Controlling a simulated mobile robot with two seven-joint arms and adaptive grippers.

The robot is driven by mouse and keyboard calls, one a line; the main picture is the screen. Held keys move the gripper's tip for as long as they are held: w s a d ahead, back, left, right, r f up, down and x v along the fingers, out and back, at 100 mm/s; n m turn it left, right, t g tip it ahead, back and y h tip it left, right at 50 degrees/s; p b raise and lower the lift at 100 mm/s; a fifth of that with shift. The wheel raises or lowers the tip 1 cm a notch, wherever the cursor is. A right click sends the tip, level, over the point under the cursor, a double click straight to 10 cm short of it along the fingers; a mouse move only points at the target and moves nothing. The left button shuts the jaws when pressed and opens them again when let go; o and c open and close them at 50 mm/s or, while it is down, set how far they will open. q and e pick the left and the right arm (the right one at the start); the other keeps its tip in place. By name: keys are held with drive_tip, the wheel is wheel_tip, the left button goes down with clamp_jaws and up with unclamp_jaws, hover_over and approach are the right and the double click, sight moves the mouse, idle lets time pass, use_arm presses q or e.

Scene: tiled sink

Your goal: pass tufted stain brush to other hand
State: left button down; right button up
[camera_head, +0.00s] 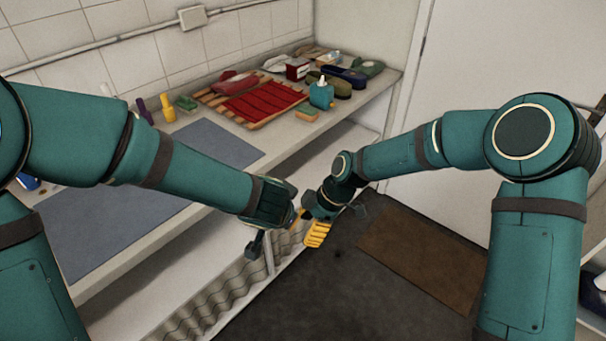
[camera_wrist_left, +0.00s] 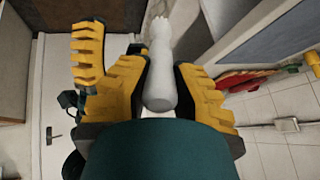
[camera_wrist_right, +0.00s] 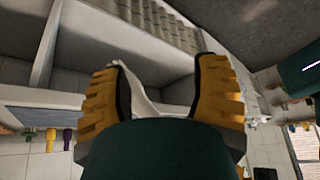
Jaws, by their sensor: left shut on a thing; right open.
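The tufted stain brush (camera_wrist_left: 160,75) shows in the left wrist view as a pale, rounded handle with a bumpy far end. My left gripper (camera_head: 292,218) is shut on it, with yellow ridged fingers on both sides of the handle. My right gripper (camera_head: 318,231) is open close beside the left one, over the floor in front of the counter. In the right wrist view a pale slanted thing (camera_wrist_right: 142,95) shows between the open right fingers, partly hidden; I cannot tell whether it is the brush. In the head view the grippers mostly hide the brush.
The counter (camera_head: 185,128) carries a grey mat (camera_head: 215,142), a red cloth (camera_head: 262,102) on a wooden rack, a teal bottle (camera_head: 321,94), a yellow bottle (camera_head: 168,108) and shoes (camera_head: 345,76). A brown doormat (camera_head: 420,262) lies on the dark floor at right. The space around the grippers looks clear.

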drive_tip(key=w+a+r+n+g, duration=0.1)
drive_tip(key=w+a+r+n, duration=0.15)
drive_tip(key=r+n, duration=1)
drive_tip(key=shift+m+g+h, duration=0.3)
drive_tip(key=shift+m, duration=0.35)
drive_tip(key=x, duration=1)
drive_tip(key=shift+w+d+f, duration=0.1)
drive_tip(key=shift+w, duration=0.05)
clamp_jaws()
use_arm(q)
drive_tip(key=c, duration=0.9)
unclamp_jaws()
